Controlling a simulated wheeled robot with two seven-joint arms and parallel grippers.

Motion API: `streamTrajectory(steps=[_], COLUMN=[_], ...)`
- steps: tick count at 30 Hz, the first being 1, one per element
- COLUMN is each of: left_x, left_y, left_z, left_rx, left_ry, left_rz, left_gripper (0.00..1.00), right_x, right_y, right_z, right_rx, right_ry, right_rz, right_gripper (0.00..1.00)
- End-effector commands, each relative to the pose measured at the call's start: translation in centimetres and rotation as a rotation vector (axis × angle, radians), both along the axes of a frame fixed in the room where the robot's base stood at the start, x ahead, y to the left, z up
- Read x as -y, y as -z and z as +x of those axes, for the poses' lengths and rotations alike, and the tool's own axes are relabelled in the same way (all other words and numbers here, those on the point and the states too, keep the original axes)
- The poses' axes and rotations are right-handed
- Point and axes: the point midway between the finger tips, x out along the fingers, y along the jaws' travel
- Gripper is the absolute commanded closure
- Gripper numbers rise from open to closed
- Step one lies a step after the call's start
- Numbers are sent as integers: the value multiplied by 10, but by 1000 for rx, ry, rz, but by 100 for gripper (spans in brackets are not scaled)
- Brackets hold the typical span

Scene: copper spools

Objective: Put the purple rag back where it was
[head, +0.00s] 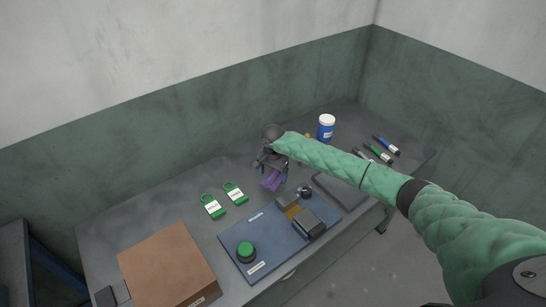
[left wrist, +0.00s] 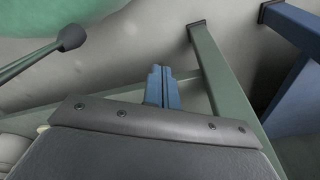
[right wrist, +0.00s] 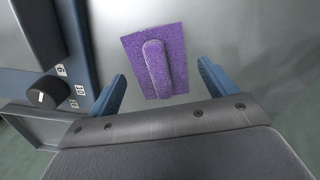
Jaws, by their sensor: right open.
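The purple rag (head: 271,182) lies on the grey table near its middle, behind the blue panel. In the right wrist view the rag (right wrist: 133,53) is a flat square with a raised ridge along its middle. My right gripper (head: 271,171) is open above the rag, and the ridge sits between its two blue fingers (right wrist: 163,82) in the picture. The fingers do not hold the rag; whether they touch the table I cannot tell. My left gripper (left wrist: 161,75) is shut and empty, away from the table top and out of the head view.
The blue panel (head: 258,232) with a green button (head: 245,250) and black knob (head: 305,191) lies in front of the rag. Two green padlocks (head: 213,206) (head: 235,193) and a brown box (head: 168,265) are left. A blue-and-white bottle (head: 326,128) and several markers (head: 386,145) are right.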

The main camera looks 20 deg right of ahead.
Motion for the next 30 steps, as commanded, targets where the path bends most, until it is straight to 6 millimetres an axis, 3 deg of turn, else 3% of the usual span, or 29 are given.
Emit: streamTrajectory(steps=[8,21,30], left_x=[16,34,39], left_y=[-23,-79,-102], left_z=[16,33,36], left_rx=[-14,-51,-64], left_ry=[-8,-21,-24], left_rz=[-12,-30,-35], left_gripper=[100,100,100], right_x=[1,0,0], right_y=[-28,-84,-105], right_z=[1,1,0], right_rx=[3,2,1], right_ry=[-1,-1,0], right_rz=[0,1,1], right_gripper=[15,15,15])
